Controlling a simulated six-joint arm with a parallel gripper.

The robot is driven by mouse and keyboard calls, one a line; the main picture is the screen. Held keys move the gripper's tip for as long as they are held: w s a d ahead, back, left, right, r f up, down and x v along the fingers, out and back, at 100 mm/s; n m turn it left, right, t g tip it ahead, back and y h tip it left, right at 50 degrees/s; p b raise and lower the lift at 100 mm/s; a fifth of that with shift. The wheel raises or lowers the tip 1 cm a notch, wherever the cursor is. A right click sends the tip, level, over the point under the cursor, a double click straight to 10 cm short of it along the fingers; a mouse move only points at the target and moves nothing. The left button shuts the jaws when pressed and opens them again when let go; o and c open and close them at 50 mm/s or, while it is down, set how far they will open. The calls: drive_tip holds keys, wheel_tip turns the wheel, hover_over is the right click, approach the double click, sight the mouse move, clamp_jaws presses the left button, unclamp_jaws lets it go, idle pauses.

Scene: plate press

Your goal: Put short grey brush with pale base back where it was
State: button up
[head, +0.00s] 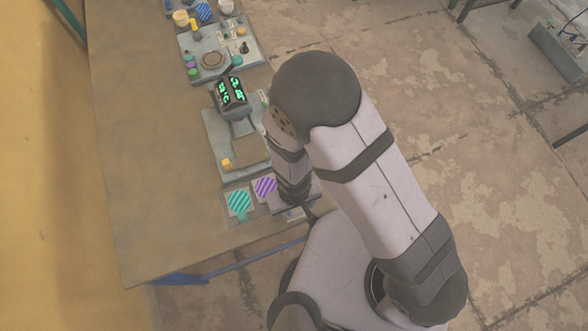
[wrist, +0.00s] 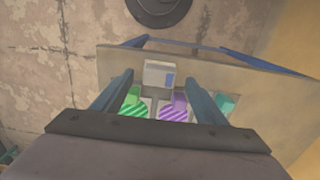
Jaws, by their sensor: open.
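In the wrist view my gripper (wrist: 158,78) is open, its two blue-grey fingers apart with nothing held between them. Beyond the fingertips a small pale grey block with a blue patch (wrist: 154,72) lies near the table edge. I cannot tell whether it belongs to the brush. No short grey brush with a pale base can be made out for certain in either view. In the head view my arm covers the front right of the table, and the gripper is low over that corner.
Striped pieces line the table's front: green (wrist: 135,107), purple (head: 265,187) and teal (head: 239,202). Behind them stand a grey press-like unit with green lit displays (head: 231,93) and a grey panel with knobs (head: 213,60). The table's left side (head: 150,150) is bare.

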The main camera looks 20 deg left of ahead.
sight(294, 210)
drive_tip(key=shift+r+p, duration=1.1)
drive_tip(key=shift+r, duration=0.35)
drive_tip(key=shift+w+a, duration=0.1)
drive_tip(key=w+d+r+m+b, duration=0.45)
drive_tip(key=w+r+m, duration=0.2)
drive_tip(key=w, duration=0.55)
drive_tip(key=s+d+r+m+b, duration=0.1)
drive_tip(key=d+r+b, duration=0.1)
drive_tip(key=d, duration=0.8)
drive_tip(key=d+r+m+b, duration=0.1)
drive_tip(key=d+r, duration=0.4)
drive_tip(key=d, duration=0.5)
drive_tip(key=shift+s+d+r+b, duration=0.25)
drive_tip(key=shift+s+d+b, duration=0.1)
drive_tip(key=shift+s+b, duration=0.1)
